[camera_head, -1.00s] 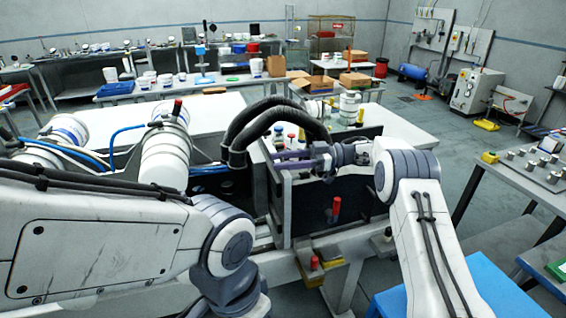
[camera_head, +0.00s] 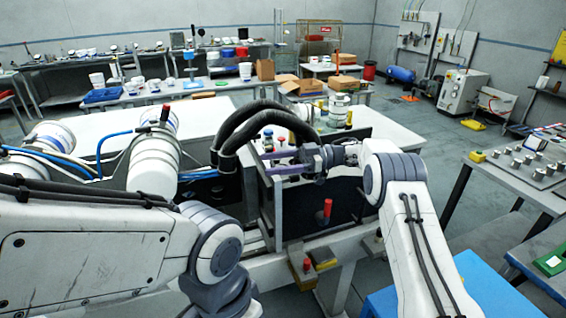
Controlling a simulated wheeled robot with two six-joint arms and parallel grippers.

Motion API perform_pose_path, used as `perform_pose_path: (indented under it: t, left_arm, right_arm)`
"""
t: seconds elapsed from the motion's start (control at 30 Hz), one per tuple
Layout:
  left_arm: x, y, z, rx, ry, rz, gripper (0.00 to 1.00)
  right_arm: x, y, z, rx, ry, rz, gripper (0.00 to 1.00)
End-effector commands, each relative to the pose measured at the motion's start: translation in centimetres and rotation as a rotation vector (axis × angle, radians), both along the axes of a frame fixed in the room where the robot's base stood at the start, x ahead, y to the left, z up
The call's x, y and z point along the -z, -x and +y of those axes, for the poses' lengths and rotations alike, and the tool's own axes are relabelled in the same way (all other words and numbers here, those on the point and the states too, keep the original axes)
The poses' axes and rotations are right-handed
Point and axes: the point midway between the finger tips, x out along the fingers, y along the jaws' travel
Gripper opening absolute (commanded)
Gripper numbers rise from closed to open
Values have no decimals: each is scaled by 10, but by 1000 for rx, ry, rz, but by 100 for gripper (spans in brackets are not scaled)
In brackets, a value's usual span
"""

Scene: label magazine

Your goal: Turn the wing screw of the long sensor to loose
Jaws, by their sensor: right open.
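My right gripper (camera_head: 268,164) reaches in from the right, its two purple fingers open and pointing left. It is at the top of a dark-plated machine frame (camera_head: 295,212), close to its grey upright plate. Small knobs with blue and red tops (camera_head: 268,134) stand just behind the fingers. I cannot make out which part is the long sensor or its wing screw; the fingers and thick black hoses cover part of that area. I see nothing held between the fingers. My left arm fills the lower left, and its gripper is out of view.
Thick black hoses (camera_head: 240,130) arch over the frame beside my right gripper. A red handle (camera_head: 327,208) stands out from the frame's front, and a red-topped knob (camera_head: 307,265) sits below. White rollers (camera_head: 153,165) are at left. A blue surface (camera_head: 480,285) is at lower right.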

Motion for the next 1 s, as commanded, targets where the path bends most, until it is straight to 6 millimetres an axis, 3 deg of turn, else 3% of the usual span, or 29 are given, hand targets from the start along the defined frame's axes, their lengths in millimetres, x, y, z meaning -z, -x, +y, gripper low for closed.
perform_pose_path:
  t: [0.43, 0.7, 1.0]
  left_arm:
    - [30, 0, 0, 2, 0, 0, 50]
    - [32, 0, 0, 2, 0, 0, 50]
    - [32, 0, 0, 2, 0, 0, 50]
  right_arm:
    - [3, -15, -79, 2, -1, -4, 80]
    - [1, -18, -97, 1, 0, -1, 80]
    - [0, -18, -99, 0, -1, 0, 80]
